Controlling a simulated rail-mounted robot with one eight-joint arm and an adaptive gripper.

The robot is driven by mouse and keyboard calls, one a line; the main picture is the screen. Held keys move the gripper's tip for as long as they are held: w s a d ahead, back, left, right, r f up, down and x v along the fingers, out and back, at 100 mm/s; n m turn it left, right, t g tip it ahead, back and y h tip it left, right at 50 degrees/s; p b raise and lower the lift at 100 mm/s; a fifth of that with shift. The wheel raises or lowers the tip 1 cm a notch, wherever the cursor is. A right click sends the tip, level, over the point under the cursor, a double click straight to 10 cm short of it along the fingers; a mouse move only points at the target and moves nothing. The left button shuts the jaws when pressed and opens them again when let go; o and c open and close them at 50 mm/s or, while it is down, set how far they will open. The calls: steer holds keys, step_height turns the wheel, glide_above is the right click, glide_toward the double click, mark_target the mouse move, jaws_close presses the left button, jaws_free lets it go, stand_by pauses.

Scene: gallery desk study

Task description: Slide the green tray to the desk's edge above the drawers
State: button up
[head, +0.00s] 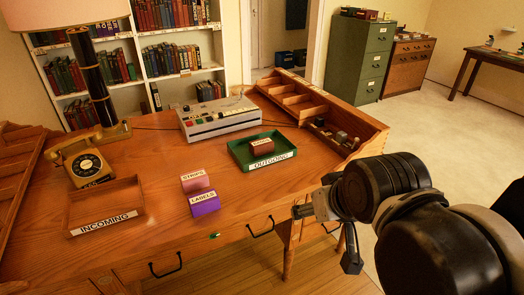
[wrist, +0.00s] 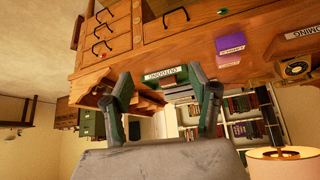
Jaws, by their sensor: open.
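The green tray (head: 240,153), with an OUTGOING label on its front, lies flat on the desk right of centre, set back from the front edge. A small dark red box (head: 262,147) sits in it. Black drawer handles (head: 260,228) show on the desk front below the edge. My gripper (head: 300,211) is in front of the desk edge, right of and nearer than the tray, apart from it. In the upside-down wrist view, my open, empty gripper (wrist: 168,88) has its two fingers either side of the tray's OUTGOING label (wrist: 163,74); the tray's inside is mostly hidden.
Pink (head: 195,181) and purple (head: 204,204) boxes stand left of the tray near the front edge. An INCOMING wooden tray (head: 105,204) and a telephone (head: 88,163) are farther left. A grey console (head: 218,118) stands behind; a wooden organizer (head: 325,112) borders the right.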

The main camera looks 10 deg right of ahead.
steer(key=shift+w+r, duration=0.2)
steer(key=shift+c, duration=1.4)
steer(key=shift+n+g, duration=0.3)
steer(key=shift+g, duration=0.6)
steer(key=w+r, duration=0.2)
steer(key=w, duration=0.1)
steer(key=w+r, duration=0.2)
steer(key=w, duration=0.2)
steer(key=w+r, duration=0.1)
steer(key=w, duration=0.2)
steer(key=shift+w+d+r+p, duration=0.2)
steer(key=shift+w+r+p, duration=0.15)
steer(key=shift+r, duration=0.05)
jaws_close()
steer(key=n+g+p, duration=0.2)
steer(key=g, duration=0.3)
glide_above(272, 153)
steer(key=s+a, duration=0.1)
steer(key=s, duration=0.4)
step_height(272, 153, down, 17)
steer(key=shift+w+a+f+b, duration=0.1)
steer(key=shift+f+b, duration=0.1)
steer(key=shift+f, duration=2.35)
steer(key=shift+w+a+f+b, duration=0.1)
steer(key=shift+f+b, duration=0.05)
steer(key=shift+f, duration=2.35)
